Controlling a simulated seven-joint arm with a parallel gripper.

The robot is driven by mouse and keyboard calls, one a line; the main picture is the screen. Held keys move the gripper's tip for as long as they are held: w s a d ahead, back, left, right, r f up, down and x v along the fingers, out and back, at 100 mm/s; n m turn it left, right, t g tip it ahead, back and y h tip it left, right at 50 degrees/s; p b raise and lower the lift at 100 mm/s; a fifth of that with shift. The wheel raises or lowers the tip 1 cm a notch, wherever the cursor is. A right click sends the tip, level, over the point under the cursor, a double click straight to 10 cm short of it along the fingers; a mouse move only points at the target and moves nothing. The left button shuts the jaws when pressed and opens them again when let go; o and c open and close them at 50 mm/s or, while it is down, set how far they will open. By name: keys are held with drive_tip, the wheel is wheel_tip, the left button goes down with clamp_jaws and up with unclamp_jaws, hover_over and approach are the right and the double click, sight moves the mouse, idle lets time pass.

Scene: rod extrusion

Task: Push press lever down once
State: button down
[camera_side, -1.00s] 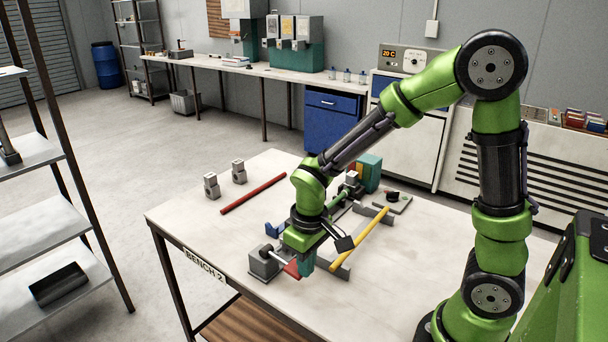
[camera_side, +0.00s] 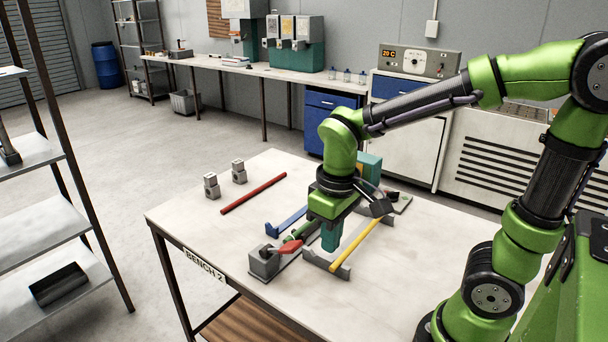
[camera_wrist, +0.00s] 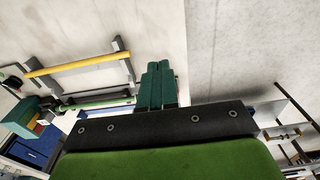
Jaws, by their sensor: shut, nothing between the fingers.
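The press lever has a red handle (camera_side: 290,247) on a grey block (camera_side: 264,263) near the front of the bench in the side view. The handle sticks out to the right of the block and slants slightly upward. My gripper (camera_side: 330,240) has teal fingers pointing down, to the right of the handle and apart from it. The fingers are shut and empty; in the wrist view the gripper (camera_wrist: 157,85) also shows its fingers together. I cannot make out the lever in the wrist view.
A yellow rod (camera_side: 357,243) rests on grey supports right of my gripper. A green rod (camera_side: 301,234) and blue bracket (camera_side: 284,224) lie behind the lever. A teal block (camera_side: 370,170) stands farther back. A red rod (camera_side: 253,193) lies on the open left part of the bench.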

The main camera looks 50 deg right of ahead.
drive_tip(key=shift+s+r, duration=0.8)
drive_tip(key=shift+r, duration=0.15)
